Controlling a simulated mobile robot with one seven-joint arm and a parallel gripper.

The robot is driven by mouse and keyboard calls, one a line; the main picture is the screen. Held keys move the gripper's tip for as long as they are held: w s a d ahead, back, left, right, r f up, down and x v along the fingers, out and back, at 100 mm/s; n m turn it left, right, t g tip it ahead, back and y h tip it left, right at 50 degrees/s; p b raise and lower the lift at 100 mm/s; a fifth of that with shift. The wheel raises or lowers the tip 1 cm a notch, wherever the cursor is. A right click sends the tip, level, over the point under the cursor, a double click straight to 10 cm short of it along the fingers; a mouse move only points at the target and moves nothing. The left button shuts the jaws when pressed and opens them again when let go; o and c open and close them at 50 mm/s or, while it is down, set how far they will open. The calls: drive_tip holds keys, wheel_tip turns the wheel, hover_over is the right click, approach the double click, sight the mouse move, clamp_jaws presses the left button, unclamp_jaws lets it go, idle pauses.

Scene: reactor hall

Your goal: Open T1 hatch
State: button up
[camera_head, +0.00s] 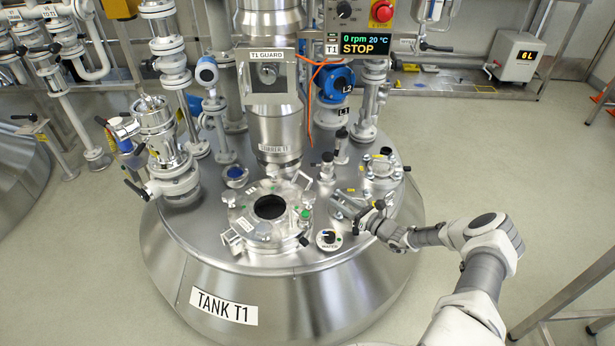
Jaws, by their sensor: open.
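The T1 hatch (242,214) is a round metal cover on top of the steel tank T1 (320,283), with a dark round centre. Clamps and small fittings sit around its rim, one with a green knob (305,214). The cover appears to lie flat in place. I cannot tell whether the dark centre is glass or a hole. My gripper (338,204) is open and empty, to the right of the hatch and above the tank lid. It is apart from the hatch rim. My gripper partly hides the lid beneath it.
A vertical agitator column with a T1 guard box (272,78) stands behind the hatch. A round water fitting (329,239) is near my gripper. A valve stack (163,150) rises at left. The T1 display (363,45) reads 0 rpm, 20 °C, STOP.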

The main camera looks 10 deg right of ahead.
sight(308, 176)
drive_tip(key=shift+w+d+f+m+t, duration=0.15)
drive_tip(key=shift+d+f+m+t, duration=0.2)
drive_tip(key=shift+f+m, duration=0.15)
drive_tip(key=b+x, duration=0.2)
drive_tip(key=x, duration=0.6)
drive_tip(key=b+x, duration=0.3)
drive_tip(key=x, duration=0.5)
drive_tip(key=shift+w+f, duration=0.15)
drive_tip(key=shift+f, duration=0.1)
drive_tip(key=shift+w+a+r+b, duration=0.1)
drive_tip(key=shift+w+a+b, duration=0.15)
drive_tip(key=shift+w+b, duration=0.15)
clamp_jaws()
